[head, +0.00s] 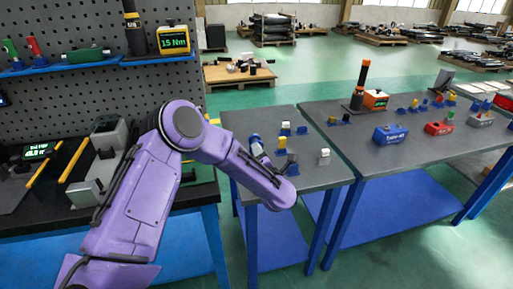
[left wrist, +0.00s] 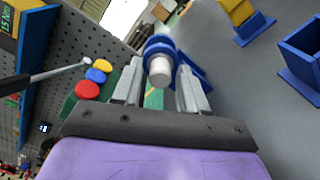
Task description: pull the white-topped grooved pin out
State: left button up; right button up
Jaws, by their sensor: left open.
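In the left wrist view, the white-topped pin (left wrist: 160,71) points its white end toward the camera. A blue round part (left wrist: 158,47) sits just behind the white end, with a blue stand piece beside it. My left gripper (left wrist: 159,78) is open, with one finger on each side of the white end and a visible gap to both. Grooves on the pin cannot be made out. In the head view, my purple left arm reaches over the small grey table, and its hand is mostly hidden.
The small grey table (head: 310,177) also holds a yellow-topped piece (head: 282,143), a white-topped piece (head: 286,127) and another white-topped piece (head: 324,154). A longer table to the right carries a blue box (head: 390,134) and a red box (head: 439,128). A pegboard (head: 75,28) stands at left.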

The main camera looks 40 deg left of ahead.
pick_arm(q)
grip_shut()
jog(key=shift+p+v, duration=0.5)
jog(key=shift+v, duration=4.45)
